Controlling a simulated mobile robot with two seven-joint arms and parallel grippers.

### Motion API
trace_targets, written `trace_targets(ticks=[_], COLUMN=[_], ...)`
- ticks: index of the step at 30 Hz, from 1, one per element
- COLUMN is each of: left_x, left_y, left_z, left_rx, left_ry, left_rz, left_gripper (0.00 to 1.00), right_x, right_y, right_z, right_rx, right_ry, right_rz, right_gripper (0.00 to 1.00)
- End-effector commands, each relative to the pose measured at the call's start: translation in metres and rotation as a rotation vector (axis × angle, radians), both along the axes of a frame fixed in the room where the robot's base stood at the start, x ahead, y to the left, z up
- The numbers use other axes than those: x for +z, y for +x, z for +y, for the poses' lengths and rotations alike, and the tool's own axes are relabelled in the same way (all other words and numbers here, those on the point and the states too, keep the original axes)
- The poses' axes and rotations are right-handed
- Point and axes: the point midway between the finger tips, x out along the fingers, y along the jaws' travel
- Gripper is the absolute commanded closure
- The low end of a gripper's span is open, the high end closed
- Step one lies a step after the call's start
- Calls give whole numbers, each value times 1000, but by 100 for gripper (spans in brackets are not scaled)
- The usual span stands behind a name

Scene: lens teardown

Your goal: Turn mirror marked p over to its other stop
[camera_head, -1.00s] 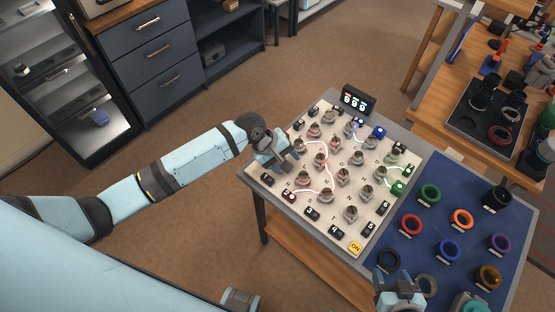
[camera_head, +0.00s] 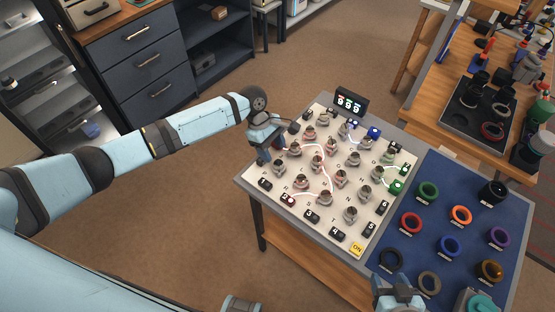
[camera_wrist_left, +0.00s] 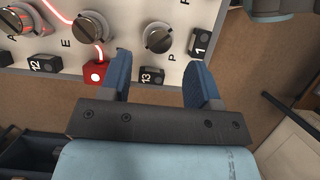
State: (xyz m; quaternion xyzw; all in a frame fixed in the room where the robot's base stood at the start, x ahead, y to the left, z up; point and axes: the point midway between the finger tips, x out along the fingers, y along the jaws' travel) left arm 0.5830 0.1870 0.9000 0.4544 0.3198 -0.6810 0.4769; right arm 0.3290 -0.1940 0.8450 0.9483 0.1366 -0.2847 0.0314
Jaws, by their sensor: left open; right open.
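In the left wrist view a silver knob-like mirror (camera_wrist_left: 157,37) stands on the cream board (camera_wrist_left: 175,70), close to a letter that reads as P. It lies beyond my left gripper (camera_wrist_left: 160,68), between the lines of its fingertips. The fingers are open and empty, and apart from it. In the head view my left gripper (camera_head: 266,156) is over the board's left edge and hides part of it; I cannot clearly make out this mirror there. My right gripper (camera_head: 398,287) is low at the right, by the blue mat, open and empty.
Several other mirrors, such as the one by E (camera_wrist_left: 90,26), crowd the board. A lit red block (camera_wrist_left: 95,72) and black block 13 (camera_wrist_left: 152,76) line its near edge. A small display (camera_head: 351,101) stands at the back. The blue mat (camera_head: 435,215) holds several coloured rings.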

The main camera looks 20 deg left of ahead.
Motion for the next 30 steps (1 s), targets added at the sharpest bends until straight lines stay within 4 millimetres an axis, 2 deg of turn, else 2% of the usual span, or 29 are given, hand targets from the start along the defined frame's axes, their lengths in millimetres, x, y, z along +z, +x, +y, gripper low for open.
trace_targets(ticks=[3,9,20,23,27,30], left_x=[-21,-41,-47,-47,-47,-47], left_y=[-3,-6,-6,-6,-6,-6], left_z=[-9,-17,-19,-19,-19,-19], left_rx=[-1,-1,-1,-1,-1,-1], left_ry=[-1,0,-1,-1,-1,-1], left_rz=[1,0,-2,-2,-2,-2], left_gripper=[43,43,43,62,92,92], right_x=[0,0,-1,-1,-1,0], right_y=[0,0,0,0,0,0], right_z=[0,0,0,0,0,0], right_rx=[-1,-1,-1,-1,-1,-1], right_ry=[-1,-1,-1,-1,0,0], right_rz=[0,0,1,2,2,2], right_gripper=[43,43,43,43,43,43])
